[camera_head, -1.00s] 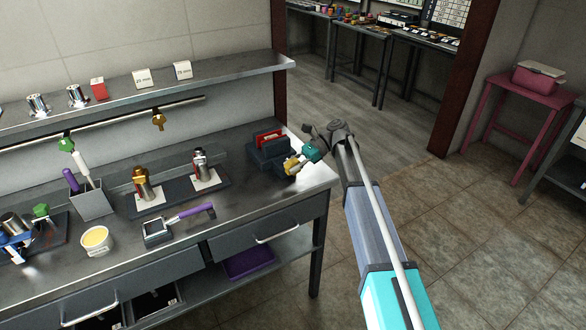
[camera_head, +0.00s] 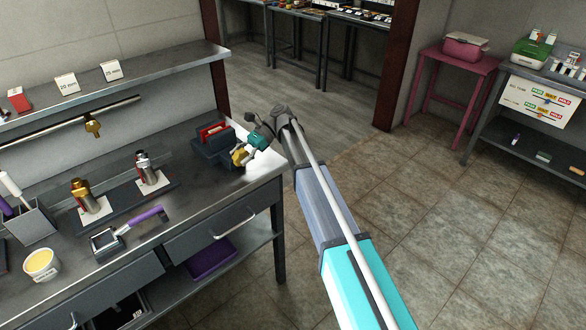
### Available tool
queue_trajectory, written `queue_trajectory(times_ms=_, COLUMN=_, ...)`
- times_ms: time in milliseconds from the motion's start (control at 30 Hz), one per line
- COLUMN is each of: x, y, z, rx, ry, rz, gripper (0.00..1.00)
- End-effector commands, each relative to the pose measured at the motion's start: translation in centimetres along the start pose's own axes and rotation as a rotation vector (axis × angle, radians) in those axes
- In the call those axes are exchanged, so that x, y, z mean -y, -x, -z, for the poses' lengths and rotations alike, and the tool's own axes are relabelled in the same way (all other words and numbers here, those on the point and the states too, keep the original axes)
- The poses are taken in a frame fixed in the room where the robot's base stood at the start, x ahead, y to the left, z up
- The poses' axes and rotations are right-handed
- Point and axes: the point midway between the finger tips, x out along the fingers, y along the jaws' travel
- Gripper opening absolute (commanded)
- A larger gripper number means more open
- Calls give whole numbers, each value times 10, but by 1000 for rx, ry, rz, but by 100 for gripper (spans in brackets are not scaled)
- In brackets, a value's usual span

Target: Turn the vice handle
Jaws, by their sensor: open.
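I cannot make out a vice handle for certain in the current view. My gripper (camera_head: 240,157) is at the end of my raised arm, small and partly hidden by my teal wrist. It is open and shows over the right end of the steel workbench (camera_head: 160,200). Beside it in the picture is a dark block with a red piece in it (camera_head: 212,143); I cannot tell whether they touch.
On the bench are a gold cylinder (camera_head: 84,195), a silver cylinder (camera_head: 147,167), a purple-handled tool (camera_head: 130,230), a cup of yellow stuff (camera_head: 41,265) and a tool holder (camera_head: 32,225). A pink table (camera_head: 460,56) stands at the right. The tiled floor between is clear.

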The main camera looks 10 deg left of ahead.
Motion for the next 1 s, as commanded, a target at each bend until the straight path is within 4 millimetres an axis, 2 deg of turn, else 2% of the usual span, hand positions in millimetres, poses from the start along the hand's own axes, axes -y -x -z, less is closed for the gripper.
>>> queue_trajectory(times_ms=467, x=0, y=0, z=-4, rx=-101, ry=0, rz=-1, gripper=70)
queue_trajectory(times_ms=1000, x=-1, y=-2, z=-3, rx=-402, ry=0, rz=-1, gripper=70)
